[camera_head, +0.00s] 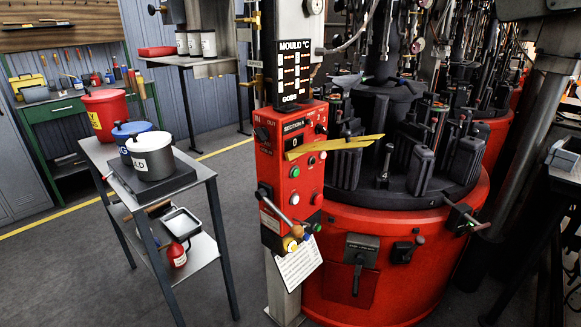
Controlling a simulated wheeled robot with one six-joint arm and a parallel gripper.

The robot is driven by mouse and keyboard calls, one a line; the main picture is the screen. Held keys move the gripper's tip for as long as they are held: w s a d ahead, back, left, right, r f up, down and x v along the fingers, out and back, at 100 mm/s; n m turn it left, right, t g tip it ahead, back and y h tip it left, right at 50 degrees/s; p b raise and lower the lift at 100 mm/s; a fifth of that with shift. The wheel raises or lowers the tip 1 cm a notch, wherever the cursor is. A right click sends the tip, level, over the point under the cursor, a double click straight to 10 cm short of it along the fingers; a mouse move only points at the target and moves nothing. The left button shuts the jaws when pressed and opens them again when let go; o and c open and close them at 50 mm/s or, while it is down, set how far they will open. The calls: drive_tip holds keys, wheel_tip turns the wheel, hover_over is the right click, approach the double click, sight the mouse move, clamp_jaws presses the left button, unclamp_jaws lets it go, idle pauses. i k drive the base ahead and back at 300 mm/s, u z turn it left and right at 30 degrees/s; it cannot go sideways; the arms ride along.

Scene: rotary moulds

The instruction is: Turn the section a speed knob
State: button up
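The red control box (283,180) marked SECTION A stands on a pale post near the middle. Its small black display (295,142) reads 0. A black knob (320,129) sits at the upper right of its face, and another dark control (262,133) is on its upper left side near the IN and OUT lettering. I cannot read which one is the speed knob. Yellow strips (345,145) cross the face just below the display and may hide part of it. Coloured buttons and a lever (275,207) are lower down. I do not see my gripper.
The large red rotary mould base (362,292) stands right of the box. A grey metal cart (213,178) with pots and a red bucket (106,115) stands to the left. Grey floor (232,190) is open between cart and post. A dark temperature board (293,73) rises above the box.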

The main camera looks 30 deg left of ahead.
sight(318, 128)
drive_tip(key=z, duration=0.3)
drive_tip(key=i, duration=0.9)
drive_tip(key=u, duration=0.55)
